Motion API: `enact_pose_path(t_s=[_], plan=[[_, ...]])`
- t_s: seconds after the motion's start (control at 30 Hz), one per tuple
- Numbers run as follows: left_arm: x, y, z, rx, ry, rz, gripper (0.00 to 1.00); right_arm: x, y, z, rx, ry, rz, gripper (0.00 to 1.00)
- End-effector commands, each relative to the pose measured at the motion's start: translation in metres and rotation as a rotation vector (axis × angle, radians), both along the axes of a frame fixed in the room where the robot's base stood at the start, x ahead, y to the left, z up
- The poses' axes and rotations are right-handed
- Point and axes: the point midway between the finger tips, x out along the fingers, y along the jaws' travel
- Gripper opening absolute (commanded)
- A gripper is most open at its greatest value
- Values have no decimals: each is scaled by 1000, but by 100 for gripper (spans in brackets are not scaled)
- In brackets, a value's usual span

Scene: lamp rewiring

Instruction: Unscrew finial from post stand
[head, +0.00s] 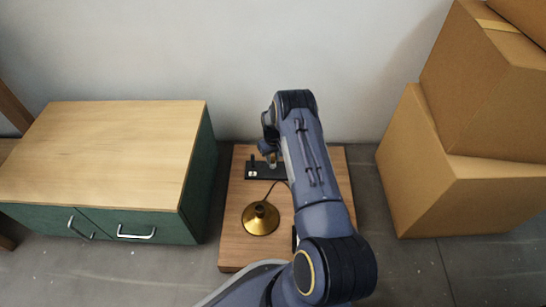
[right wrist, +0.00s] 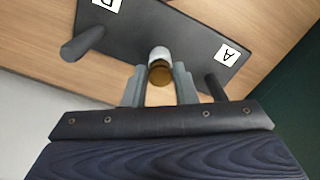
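The post stand (head: 255,176) is a black plate with upright black pegs and white labels, at the back of a low wooden table. In the right wrist view the plate (right wrist: 130,42) shows a label "A" and a second, cut-off label. My right gripper (right wrist: 160,72) is over the plate between two pegs, its fingers against both sides of a small brass piece, seemingly the finial (right wrist: 160,74). A white cylinder (right wrist: 159,54) shows just beyond the brass. In the head view the right gripper (head: 271,158) is small and partly hidden by my arm. My left gripper is not in view.
A round brass lamp base (head: 260,218) with a dark cord sits on the wooden table (head: 238,255), in front of the stand. A green cabinet (head: 115,150) with a wooden top stands to the left. Stacked cardboard boxes (head: 440,190) stand to the right. A wall is behind.

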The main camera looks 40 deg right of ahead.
Motion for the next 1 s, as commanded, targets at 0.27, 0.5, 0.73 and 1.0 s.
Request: enact_pose_path(t_s=[0.27, 0.5, 0.73, 1.0], plan=[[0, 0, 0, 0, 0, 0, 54, 0, 0, 0, 0, -1, 12, 2], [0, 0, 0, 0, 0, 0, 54, 0, -1, 1, 0, -2, 407, 1], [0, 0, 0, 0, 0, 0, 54, 0, -1, 1, -1, -1, 695, 1], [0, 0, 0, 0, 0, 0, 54, 0, -1, 1, -2, 0, 707, 1]])
